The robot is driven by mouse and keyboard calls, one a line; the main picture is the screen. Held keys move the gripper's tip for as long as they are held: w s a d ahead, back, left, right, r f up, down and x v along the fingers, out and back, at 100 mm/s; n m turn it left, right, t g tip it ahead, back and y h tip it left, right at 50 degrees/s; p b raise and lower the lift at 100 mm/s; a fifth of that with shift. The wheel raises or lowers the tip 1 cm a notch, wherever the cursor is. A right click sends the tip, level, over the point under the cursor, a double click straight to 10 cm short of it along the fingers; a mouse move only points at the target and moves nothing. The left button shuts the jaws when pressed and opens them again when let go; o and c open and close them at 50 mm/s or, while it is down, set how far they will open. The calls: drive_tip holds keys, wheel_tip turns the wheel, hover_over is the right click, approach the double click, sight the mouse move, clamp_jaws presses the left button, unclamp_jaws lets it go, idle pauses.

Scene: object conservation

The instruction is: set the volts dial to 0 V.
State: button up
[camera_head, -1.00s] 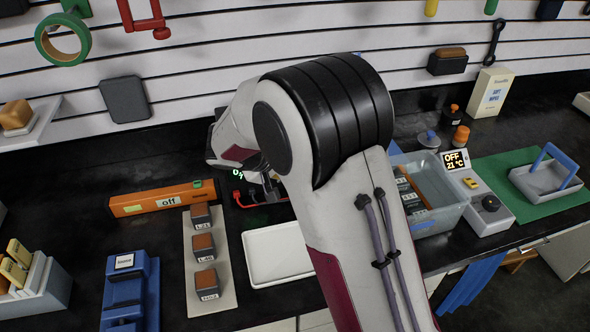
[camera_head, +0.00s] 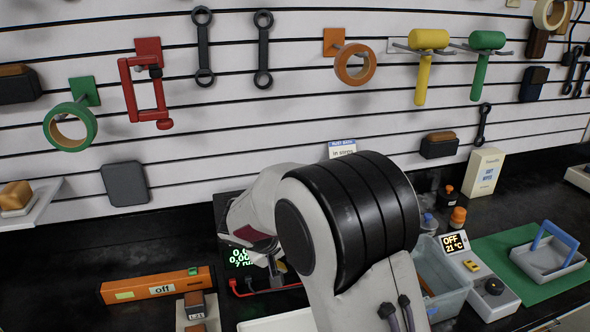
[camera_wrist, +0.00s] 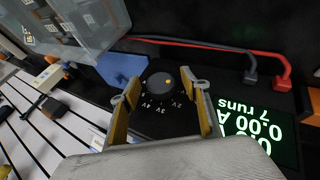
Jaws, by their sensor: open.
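The volts dial (camera_wrist: 161,84) is a dark round knob on a black panel in the wrist view. My gripper (camera_wrist: 163,95) is open, with one yellowish finger on each side of the dial and gaps visible. I cannot tell its height over the knob. The green display (camera_wrist: 250,135) reads 0.00 A and 7 runs, upside down and partly cut off. In the head view the display (camera_head: 241,257) shows beside my arm, which hides the dial.
Red and black leads (camera_wrist: 225,52) plug into the panel near the dial. A clear tub (camera_head: 438,278) stands right of my arm, with a unit reading OFF 21 °C (camera_head: 484,278) beyond it.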

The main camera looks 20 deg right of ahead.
drive_tip(key=shift+d+r+m+y, duration=0.15)
drive_tip(key=shift+m+y, duration=0.1)
drive_tip(key=shift+y, duration=0.95)
drive_tip(key=shift+d+m+y, duration=0.15)
drive_tip(key=shift+m+y, duration=0.1)
drive_tip(key=shift+y, duration=0.95)
drive_tip(key=d+v, duration=0.1)
drive_tip(key=v, duration=0.6)
drive_tip(key=w+a+r+m+t, duration=0.1)
drive_tip(key=w+r, duration=0.1)
drive_tip(key=w+a+r+m+y, duration=0.1)
drive_tip(key=w+r+m, duration=0.1)
drive_tip(key=r, duration=0.1)
drive_tip(key=w+a+r+m+t, duration=0.1)
drive_tip(key=w+r+m, duration=0.1)
drive_tip(key=w+r, duration=0.1)
drive_tip(key=shift+t+y, duration=0.3)
drive_tip(key=shift+y, duration=0.1)
drive_tip(key=w+d+r+m+t, duration=0.1)
drive_tip(key=w+d+r+m, duration=0.2)
drive_tip(key=r, duration=0.3)
drive_tip(key=shift+w+d+t, duration=0.4)
drive_tip(key=shift+w+d, duration=0.25)
drive_tip(key=shift+d, duration=0.25)
idle(0.4)
